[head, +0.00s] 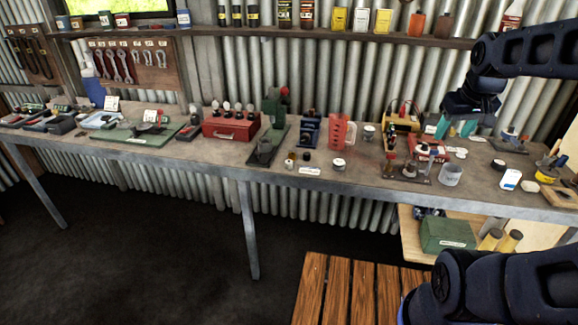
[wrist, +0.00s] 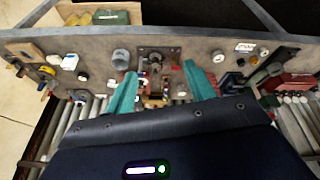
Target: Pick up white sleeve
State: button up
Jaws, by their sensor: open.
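The likely white sleeve is a pale, whitish-grey short cylinder (head: 450,175) standing upright on the workbench, toward the right in the head view. In the wrist view it shows as a grey round shape (wrist: 121,58), just beyond the tip of the left finger. My gripper (head: 457,129) is above the back of the bench, behind the cylinder. In the wrist view its two teal fingers (wrist: 160,72) are spread apart with nothing held between them. The gap between them faces a dark stand with small parts (wrist: 156,58).
A red jug (head: 342,132), a yellow case (head: 402,122) and a red box (head: 432,150) stand nearby. A shelf of bottles (head: 330,36) runs above.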

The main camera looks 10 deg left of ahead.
jog(key=w+a+n+g, duration=0.1)
jog(key=w+a+n, duration=0.4)
jog(key=w+a, duration=0.4)
jog(key=n+g, duration=0.3)
jog(key=n, duration=1.2)
send_over(289, 162)
notch_tip(289, 162, down, 20)
jog(key=shift+w+f, duration=0.1)
jog(key=shift+f, duration=4.85)
jog(key=c, duration=1)
jog(key=shift+c, duration=0.2)
jog(key=shift+r, duration=0.15)
